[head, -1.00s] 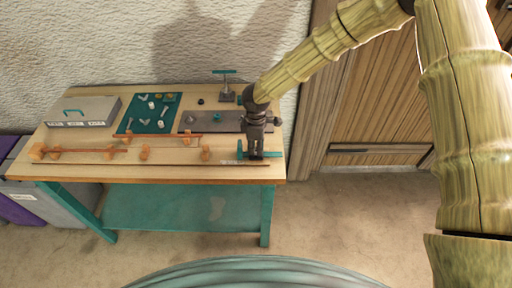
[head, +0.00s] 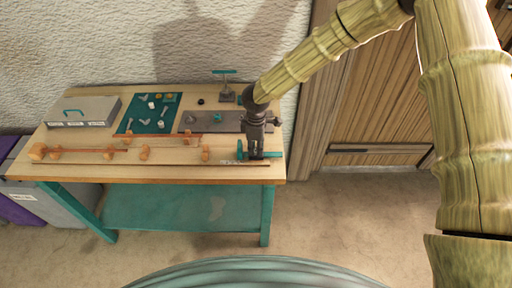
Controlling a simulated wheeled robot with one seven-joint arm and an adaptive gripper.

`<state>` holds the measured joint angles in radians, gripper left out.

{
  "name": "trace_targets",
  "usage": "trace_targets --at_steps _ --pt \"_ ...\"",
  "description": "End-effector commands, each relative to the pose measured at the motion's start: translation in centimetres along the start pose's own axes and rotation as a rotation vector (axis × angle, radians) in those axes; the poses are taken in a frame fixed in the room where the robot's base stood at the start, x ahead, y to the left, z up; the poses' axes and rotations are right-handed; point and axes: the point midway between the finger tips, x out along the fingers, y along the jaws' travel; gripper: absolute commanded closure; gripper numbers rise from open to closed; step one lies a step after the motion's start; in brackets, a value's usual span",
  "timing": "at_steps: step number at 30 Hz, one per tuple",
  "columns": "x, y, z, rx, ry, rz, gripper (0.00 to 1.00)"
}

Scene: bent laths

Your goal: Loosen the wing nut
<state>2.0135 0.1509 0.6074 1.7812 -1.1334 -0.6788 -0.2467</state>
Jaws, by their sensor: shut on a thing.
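My gripper (head: 256,153) points down at the right front of the workbench, over a teal fixture (head: 274,155) at the bench's right end. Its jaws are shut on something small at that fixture. The wing nut cannot be made out; the gripper covers the spot and the view is too coarse. A long thin lath (head: 180,163) lies along the front edge and runs up to the fixture. Another reddish lath (head: 160,136) lies farther back among orange blocks (head: 144,152).
A teal mat (head: 152,124) with small hardware, a grey case (head: 83,112) and a dark metal plate (head: 212,128) lie on the workbench (head: 110,172). A teal-handled stand (head: 226,88) rises at the back. The wall is close behind; the floor in front is clear.

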Motion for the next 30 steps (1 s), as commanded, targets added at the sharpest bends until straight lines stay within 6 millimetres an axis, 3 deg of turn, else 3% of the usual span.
trace_targets --at_steps 8,9,12,23,30 --pt "0.0 0.1 0.1 0.000 -0.001 0.001 1.00" --pt "0.0 0.1 0.1 0.000 -0.001 0.001 0.78" --pt "0.0 0.0 0.0 0.000 0.000 0.000 0.60" --pt "-0.2 0.0 0.0 0.000 0.000 0.001 0.60" --pt "-2.6 0.1 0.0 0.001 0.000 0.003 0.60"
